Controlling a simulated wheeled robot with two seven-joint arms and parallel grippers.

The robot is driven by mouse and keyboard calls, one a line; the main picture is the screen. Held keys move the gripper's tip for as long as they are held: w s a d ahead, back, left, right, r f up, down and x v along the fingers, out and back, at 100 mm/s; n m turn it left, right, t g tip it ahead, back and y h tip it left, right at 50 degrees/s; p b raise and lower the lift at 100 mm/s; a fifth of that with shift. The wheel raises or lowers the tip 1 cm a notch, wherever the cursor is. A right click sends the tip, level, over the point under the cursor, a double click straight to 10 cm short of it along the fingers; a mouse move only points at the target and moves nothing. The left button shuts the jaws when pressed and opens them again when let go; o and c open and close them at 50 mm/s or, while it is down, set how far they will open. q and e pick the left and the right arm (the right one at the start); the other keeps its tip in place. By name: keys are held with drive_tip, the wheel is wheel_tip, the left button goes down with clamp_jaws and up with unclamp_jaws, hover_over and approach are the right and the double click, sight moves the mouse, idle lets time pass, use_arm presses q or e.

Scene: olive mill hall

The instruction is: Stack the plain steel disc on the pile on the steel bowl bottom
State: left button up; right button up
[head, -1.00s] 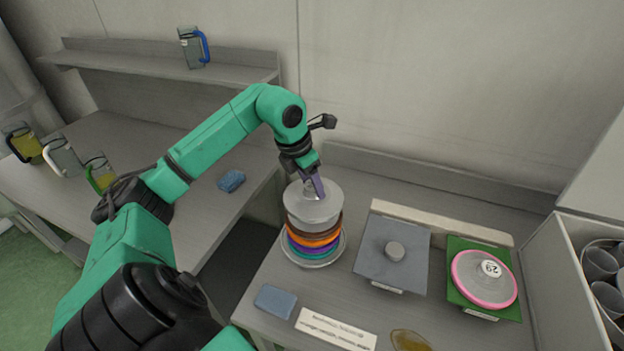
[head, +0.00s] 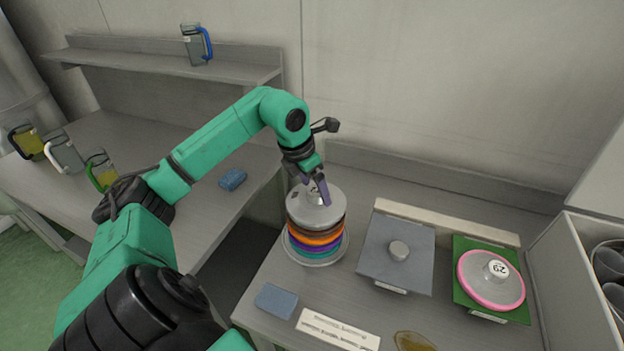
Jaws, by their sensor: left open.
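The plain steel disc (head: 328,213) lies on top of the pile of coloured discs (head: 313,238), brown, orange, purple and teal from the top down. The pile stands on the steel bowl bottom (head: 312,261), whose rim shows around it. My left gripper (head: 321,194) is open at the knob of the steel disc, its fingers pointing down around or beside it; the exact contact is hidden. My right gripper is not in view.
Right of the pile are a grey plate with a knob (head: 381,263) and a pink-rimmed disc (head: 477,299) on a green mat (head: 520,312). A grey bin (head: 562,268) stands at right.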

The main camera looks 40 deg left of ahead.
use_arm(q)
drive_tip(key=shift+s+r, duration=0.1)
drive_tip(key=shift+r, duration=0.25)
drive_tip(key=p+v, duration=0.1)
drive_tip(key=v, duration=1.2)
drive_tip(key=shift+r, duration=0.35)
drive_tip(key=shift+s, duration=0.1)
